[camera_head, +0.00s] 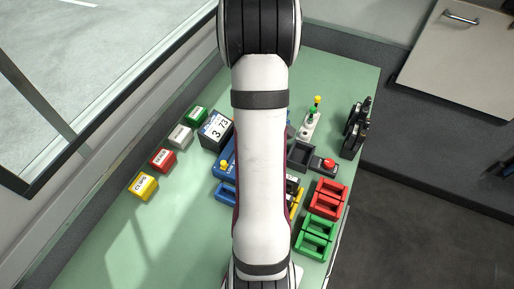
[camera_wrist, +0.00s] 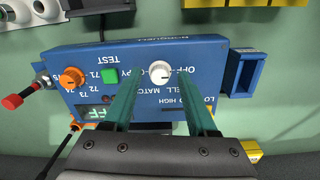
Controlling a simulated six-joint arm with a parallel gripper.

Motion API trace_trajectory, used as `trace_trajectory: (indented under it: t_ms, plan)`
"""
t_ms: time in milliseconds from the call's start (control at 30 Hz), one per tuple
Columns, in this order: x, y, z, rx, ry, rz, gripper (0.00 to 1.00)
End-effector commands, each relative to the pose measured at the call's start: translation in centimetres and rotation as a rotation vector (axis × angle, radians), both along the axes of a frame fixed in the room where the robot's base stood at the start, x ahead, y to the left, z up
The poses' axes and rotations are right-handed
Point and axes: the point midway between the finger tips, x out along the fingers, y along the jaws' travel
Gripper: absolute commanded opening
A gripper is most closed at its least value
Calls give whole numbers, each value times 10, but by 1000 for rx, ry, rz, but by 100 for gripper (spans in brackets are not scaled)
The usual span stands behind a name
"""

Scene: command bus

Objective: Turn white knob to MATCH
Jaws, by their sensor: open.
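The white knob (camera_wrist: 160,71) sits on the face of a blue panel box (camera_wrist: 200,58) in the wrist view, which appears upside down. Printed words around the knob include OFF, MATCH and what looks like CELL; its pointer direction is too small to tell. My gripper (camera_wrist: 162,76) is open, its two green fingers reaching over the panel with one on each side of the knob. Contact with the knob cannot be told. In the head view my arm hides most of the box; only its blue left edge (camera_head: 222,172) shows.
An orange knob (camera_wrist: 72,79) and a green button (camera_wrist: 110,76) are on the same panel. A red-tipped lever (camera_wrist: 14,101) is at the left. Red bins (camera_head: 328,198) and green bins (camera_head: 315,236) stand right of my arm. Small labelled boxes (camera_head: 162,160) line the left; the front-left table is clear.

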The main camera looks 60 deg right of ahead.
Motion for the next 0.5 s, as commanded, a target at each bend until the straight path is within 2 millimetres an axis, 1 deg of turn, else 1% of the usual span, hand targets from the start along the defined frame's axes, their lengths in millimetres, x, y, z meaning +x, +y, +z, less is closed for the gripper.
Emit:
trace_trajectory:
  t_ms: [133,167,200,267,400,467,500]
  plan:
    - [0,0,0,0,0,0,58]
    - [0,0,0,0,0,0,56]
    - [0,0,0,0,0,0,49]
    - [0,0,0,0,0,0,38]
    - [0,0,0,0,0,0,13]
    - [0,0,0,0,0,0,2]
    - [0,0,0,0,0,0,0]
